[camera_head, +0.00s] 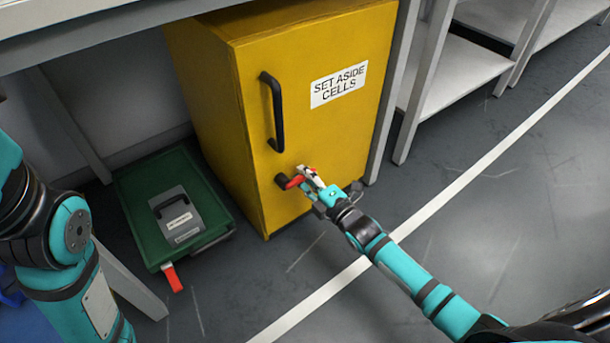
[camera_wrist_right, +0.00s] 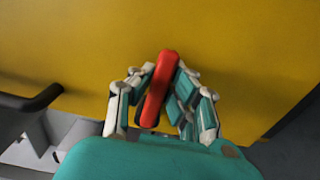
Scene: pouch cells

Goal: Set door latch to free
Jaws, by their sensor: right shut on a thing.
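The door latch is a red lever (camera_head: 294,182) on a dark round hub (camera_head: 281,180), low on the front of the yellow cabinet (camera_head: 325,125). In the head view the lever points right and slightly up from the hub. My right gripper (camera_head: 311,180) is at the lever, its fingers closed on it. In the right wrist view the red lever (camera_wrist_right: 158,90) stands between the two fingers of my right gripper (camera_wrist_right: 158,102), tilted a little. The cabinet door looks shut. My left gripper is out of view; only part of my left arm shows.
A black door handle (camera_head: 274,110) is above the latch. A white label (camera_head: 339,84) reads "SET ASIDE CELLS". A green case (camera_head: 150,235) with a red tag (camera_head: 173,279) lies on the floor left of the cabinet. Table legs flank the cabinet; floor at right is clear.

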